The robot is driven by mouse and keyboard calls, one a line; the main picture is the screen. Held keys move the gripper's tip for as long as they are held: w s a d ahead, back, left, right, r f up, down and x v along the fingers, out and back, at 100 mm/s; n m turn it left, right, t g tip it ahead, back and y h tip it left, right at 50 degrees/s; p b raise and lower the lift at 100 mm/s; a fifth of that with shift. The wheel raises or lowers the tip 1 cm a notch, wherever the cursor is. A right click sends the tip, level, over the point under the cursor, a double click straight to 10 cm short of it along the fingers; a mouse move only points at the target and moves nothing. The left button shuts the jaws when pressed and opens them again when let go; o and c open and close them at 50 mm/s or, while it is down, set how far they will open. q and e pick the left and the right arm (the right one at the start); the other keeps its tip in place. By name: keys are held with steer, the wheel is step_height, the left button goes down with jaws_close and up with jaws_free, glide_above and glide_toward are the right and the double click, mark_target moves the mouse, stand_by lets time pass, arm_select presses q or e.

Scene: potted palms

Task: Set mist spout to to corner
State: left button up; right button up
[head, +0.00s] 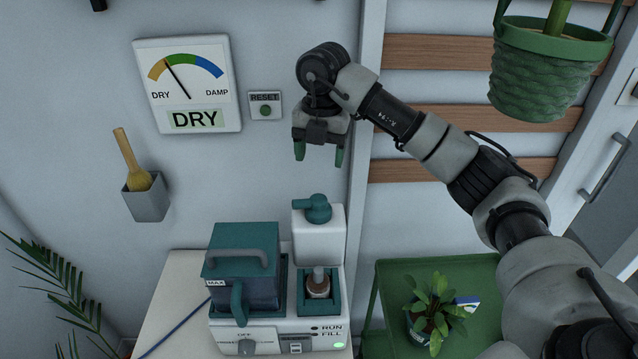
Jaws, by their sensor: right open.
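The mist spout (317,208) appears to be the teal swivel piece on top of a white block at the back right of the humidifier (268,340). Its short nozzle points left in the picture. My right gripper (320,157) hangs above the spout with its green-tipped fingers pointing down, apart and empty. A clear gap shows between the fingertips and the spout. My left gripper is not in view.
A teal-lidded water tank (241,266) with a handle stands left of the spout. A wall gauge (187,83) reads DRY. A brush holder (146,196) hangs left. A green table (390,285) with a plant (437,310) stands right; a hanging pot (543,75) is upper right.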

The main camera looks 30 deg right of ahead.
mark_target(319, 197)
step_height(319, 197, down, 10)
steer(key=n+g+p, duration=0.1)
steer(key=n+p, duration=0.8)
steer(key=n, duration=0.9)
steer(key=shift+w+a+p, duration=0.1)
steer(key=shift+w+p, duration=0.05)
steer(key=shift+p, duration=0.25)
steer(key=shift+f, duration=0.5)
steer(key=shift+c, duration=0.3)
